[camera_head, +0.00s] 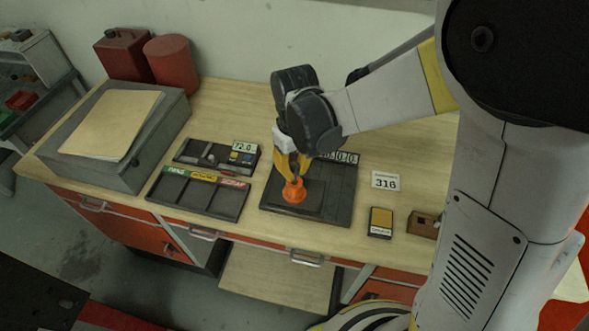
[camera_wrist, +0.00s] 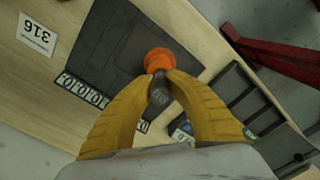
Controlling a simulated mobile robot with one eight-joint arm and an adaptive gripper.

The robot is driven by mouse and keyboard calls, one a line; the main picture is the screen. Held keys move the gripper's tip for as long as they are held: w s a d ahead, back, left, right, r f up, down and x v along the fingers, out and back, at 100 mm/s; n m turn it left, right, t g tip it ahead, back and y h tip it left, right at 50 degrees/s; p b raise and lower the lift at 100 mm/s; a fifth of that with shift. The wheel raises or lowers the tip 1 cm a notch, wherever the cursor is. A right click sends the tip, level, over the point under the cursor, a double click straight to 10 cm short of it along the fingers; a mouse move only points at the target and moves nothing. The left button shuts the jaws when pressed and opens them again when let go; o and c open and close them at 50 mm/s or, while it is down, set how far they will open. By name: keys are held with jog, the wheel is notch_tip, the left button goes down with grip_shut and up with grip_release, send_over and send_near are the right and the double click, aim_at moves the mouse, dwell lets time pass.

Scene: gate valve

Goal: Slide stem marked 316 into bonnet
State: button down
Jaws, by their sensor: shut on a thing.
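My gripper (camera_head: 293,172) has yellow fingers and points down over the orange bonnet (camera_head: 294,193) on a dark mat. In the wrist view my gripper (camera_wrist: 160,80) is shut on a dark grey stem (camera_wrist: 159,95). A small mark on the stem's end is too small to read. The orange bonnet (camera_wrist: 159,59) shows just beyond the fingertips, partly hidden by them and the stem. The stem's lower end is hidden, so I cannot tell whether it is inside the bonnet. A white card reading 316 (camera_head: 386,183) lies to the right; it also shows in the wrist view (camera_wrist: 36,34).
The dark mat (camera_head: 334,209) has a strip of number tags (camera_head: 345,158) at its back. Left are a three-part sorting tray (camera_head: 199,194) and a tray with a 72.0 display (camera_head: 245,147). A small yellow-faced device (camera_head: 380,222) stands right. A grey case (camera_head: 165,124) fills the bench's left end.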

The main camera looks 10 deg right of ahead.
aim_at(294, 185)
jog(key=shift+f+b, duration=1.5)
jog(key=shift+f, duration=0.25)
dwell(0.8)
dwell(0.6)
jog(key=c, duration=1.3)
grip_release()
jog(key=shift+c, duration=0.2)
notch_tip(294, 185, up, 12)
jog(key=s+d+f+m+t+b, duration=0.6)
jog(key=s+d+b, duration=0.4)
jog(key=d, duration=0.3)
jog(key=shift+s+d+f+t, duration=0.25)
jog(key=shift+s+f+t, duration=0.2)
jog(key=shift+f, duration=0.35)
